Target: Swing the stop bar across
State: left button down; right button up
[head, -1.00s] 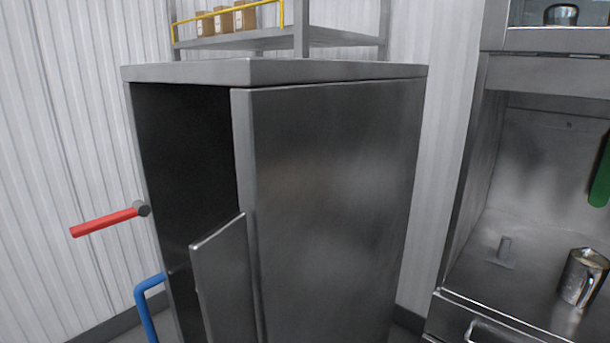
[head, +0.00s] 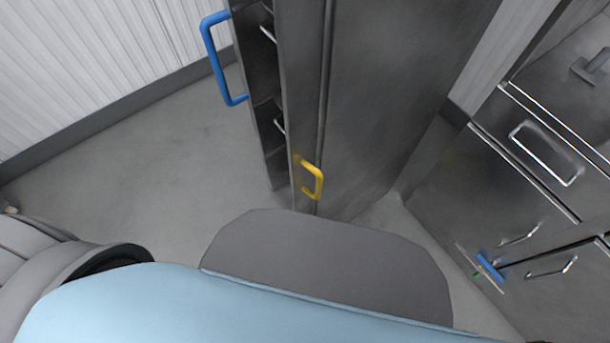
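The steel cabinet (head: 400,90) stands in the upper middle of the head view; only its lower part shows. A blue handle (head: 213,60) sits on its left side, high in the picture. A yellow handle (head: 317,180) sits low near its front edge. Several dark inner parts show in the narrow gap between the left panel and the body. No stop bar shows now; a red bar was at the cabinet's left side in the earlier frame. Neither of my grippers is in view.
Bare grey floor (head: 130,170) lies left of the cabinet, up to a white ribbed wall (head: 90,60). At right are steel drawers (head: 545,150) with handles and a small blue handle (head: 488,266) low down. My own body fills the bottom.

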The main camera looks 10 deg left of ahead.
aim_at(300, 24)
jog(key=u, duration=2.15)
jog(key=k, duration=0.75)
jog(key=z, duration=1.6)
